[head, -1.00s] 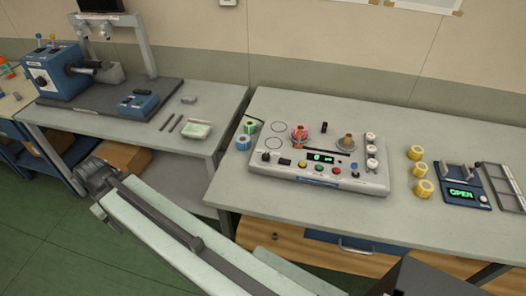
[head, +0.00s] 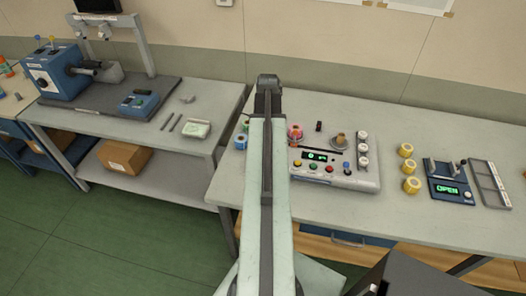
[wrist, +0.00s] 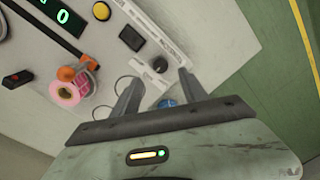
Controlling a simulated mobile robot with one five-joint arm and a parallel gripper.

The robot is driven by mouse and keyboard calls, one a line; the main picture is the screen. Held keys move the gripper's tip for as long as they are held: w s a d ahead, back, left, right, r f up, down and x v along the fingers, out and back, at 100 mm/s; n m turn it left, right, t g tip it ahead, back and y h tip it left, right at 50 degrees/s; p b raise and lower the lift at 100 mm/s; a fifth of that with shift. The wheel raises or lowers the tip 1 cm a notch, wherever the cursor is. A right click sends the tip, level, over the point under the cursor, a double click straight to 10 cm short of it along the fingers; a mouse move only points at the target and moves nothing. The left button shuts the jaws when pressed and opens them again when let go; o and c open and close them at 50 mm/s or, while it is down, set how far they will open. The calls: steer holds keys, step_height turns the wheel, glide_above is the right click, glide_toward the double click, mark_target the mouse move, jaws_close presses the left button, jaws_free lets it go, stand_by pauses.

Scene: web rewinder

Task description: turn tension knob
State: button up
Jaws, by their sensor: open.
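The grey rewinder console (head: 345,180) stands on the right table. My arm covers its left part in the head view, so the dark round knob at that end is hidden there. In the wrist view this knob, likely the tension knob (wrist: 160,65), shows near the panel edge, beside a black square switch (wrist: 131,37). My gripper (wrist: 159,75) is open and empty. The knob appears between its two fingertips in the picture; I cannot tell the gap in depth. In the head view the fingers are hidden behind the wrist.
A pink and orange roll (wrist: 68,93) sits on the console, and a yellow button (wrist: 101,11) is close to the switch. A blue roll (head: 241,141) stands left of the console. Yellow rolls (head: 411,186) and an OPEN-display device (head: 450,190) stand to the right.

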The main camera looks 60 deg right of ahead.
steer(key=f+b, duration=0.7)
steer(key=f, duration=0.1)
steer(key=shift+w+a+b, duration=0.1)
steer(key=shift+a+b, duration=0.15)
steer(key=shift+b, duration=0.05)
steer(key=shift+r, duration=0.15)
jaws_close()
